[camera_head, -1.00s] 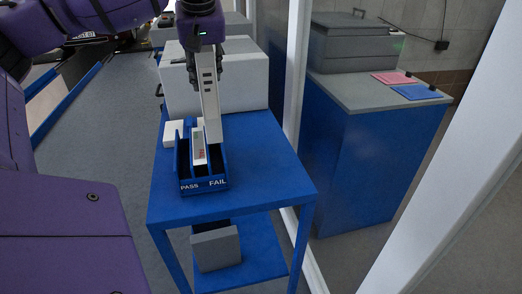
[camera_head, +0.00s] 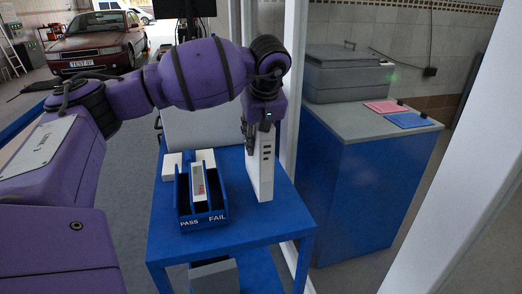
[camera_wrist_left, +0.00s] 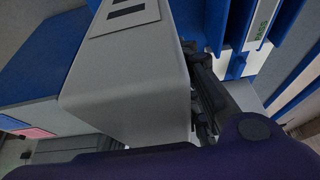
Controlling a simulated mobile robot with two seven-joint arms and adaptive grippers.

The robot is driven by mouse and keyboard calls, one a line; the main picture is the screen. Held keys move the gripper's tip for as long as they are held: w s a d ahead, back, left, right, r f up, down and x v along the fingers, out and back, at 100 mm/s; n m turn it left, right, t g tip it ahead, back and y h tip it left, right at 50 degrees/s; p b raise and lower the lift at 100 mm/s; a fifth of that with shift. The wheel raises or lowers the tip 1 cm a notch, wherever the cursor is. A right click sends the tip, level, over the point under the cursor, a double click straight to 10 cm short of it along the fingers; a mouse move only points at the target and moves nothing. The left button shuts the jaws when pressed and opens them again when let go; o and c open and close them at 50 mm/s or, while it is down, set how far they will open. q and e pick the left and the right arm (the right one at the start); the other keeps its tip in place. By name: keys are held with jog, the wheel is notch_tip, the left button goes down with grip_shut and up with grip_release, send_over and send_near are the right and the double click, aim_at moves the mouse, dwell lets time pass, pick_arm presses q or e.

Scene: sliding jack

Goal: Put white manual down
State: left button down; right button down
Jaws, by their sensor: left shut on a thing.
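The white manual (camera_head: 263,172), a tall pale block with dark squares down its side, is upright at the right of the blue table top. My left gripper (camera_head: 250,138) is shut on it near its upper left edge. Its lower end is at or just above the table; I cannot tell whether it touches. In the left wrist view the manual (camera_wrist_left: 130,85) is a large grey-white block beside the dark fingers (camera_wrist_left: 205,95). My right gripper is not in view.
A blue PASS/FAIL tray (camera_head: 203,222) stands just left of the manual, with a white item with a red mark (camera_head: 198,182) in it. A bare strip of blue table (camera_head: 285,215) lies right. A blue cabinet (camera_head: 365,185) stands beyond the white post.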

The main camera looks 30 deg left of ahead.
pick_arm(q)
jog(key=f, duration=0.2)
jog(key=d+f, duration=0.1)
jog(key=f, duration=0.1)
jog(key=shift+w+f, duration=0.1)
jog(key=shift+w, duration=0.25)
jog(key=shift+f, duration=0.1)
jog(key=c, duration=1.3)
grip_release()
jog(key=v, duration=1.2)
